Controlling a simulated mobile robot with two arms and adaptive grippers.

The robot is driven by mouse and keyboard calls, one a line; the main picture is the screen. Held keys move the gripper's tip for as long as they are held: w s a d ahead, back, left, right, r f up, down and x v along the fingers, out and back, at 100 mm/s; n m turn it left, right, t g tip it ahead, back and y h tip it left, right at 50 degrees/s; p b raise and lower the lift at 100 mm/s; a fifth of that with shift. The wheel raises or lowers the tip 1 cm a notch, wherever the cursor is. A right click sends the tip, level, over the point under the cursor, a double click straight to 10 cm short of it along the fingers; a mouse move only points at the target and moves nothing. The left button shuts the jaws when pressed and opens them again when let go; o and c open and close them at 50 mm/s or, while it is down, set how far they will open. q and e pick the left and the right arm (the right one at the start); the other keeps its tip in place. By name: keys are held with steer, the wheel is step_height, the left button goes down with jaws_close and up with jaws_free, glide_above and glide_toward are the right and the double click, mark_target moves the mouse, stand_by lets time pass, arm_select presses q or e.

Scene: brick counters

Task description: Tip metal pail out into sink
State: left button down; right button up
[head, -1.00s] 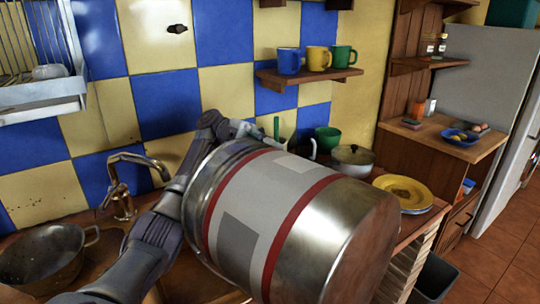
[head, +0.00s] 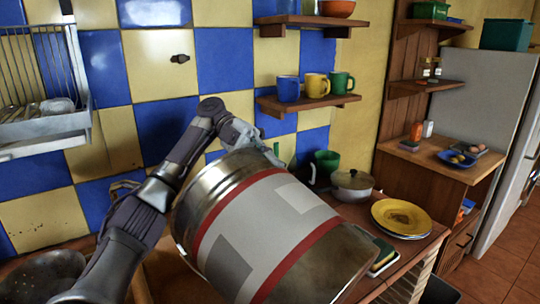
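The metal pail (head: 272,235) is large and silvery, with a pale label band edged in red. It is tilted on its side in the air in front of the counter, its long axis running from upper left to lower right. My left gripper (head: 247,138) is at the pail's upper, far side; its fingertips are mostly hidden behind the pail, and it appears shut on it. The faucet (head: 122,187) stands at the wall, partly covered by my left arm. The sink basin is mostly hidden by my arm and the pail. My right gripper is not in view.
A metal colander (head: 45,277) sits at the lower left. Right of the pail are a lidded pot (head: 352,186), yellow plate (head: 401,217), green mug (head: 327,163) and sponge (head: 384,257). A mug shelf (head: 308,104) and dish rack (head: 45,130) hang on the wall.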

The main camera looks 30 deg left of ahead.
arm_select(q)
steer(key=shift+r+t+y+p, duration=0.55)
steer(key=shift+r+y+p, duration=0.8)
steer(key=shift+y+p, duration=1.8)
steer(key=shift+r+t+y+p, duration=0.5)
steer(key=shift+r+y+p, duration=0.95)
steer(key=shift+p, duration=3.15)
steer(key=shift+r+t+y+p, duration=0.55)
steer(key=shift+r+y+p, duration=0.75)
steer(key=shift+y+p, duration=1.85)
steer(key=shift+h+p, duration=0.45)
steer(key=shift+p, duration=0.7)
steer(key=shift+f, duration=0.1)
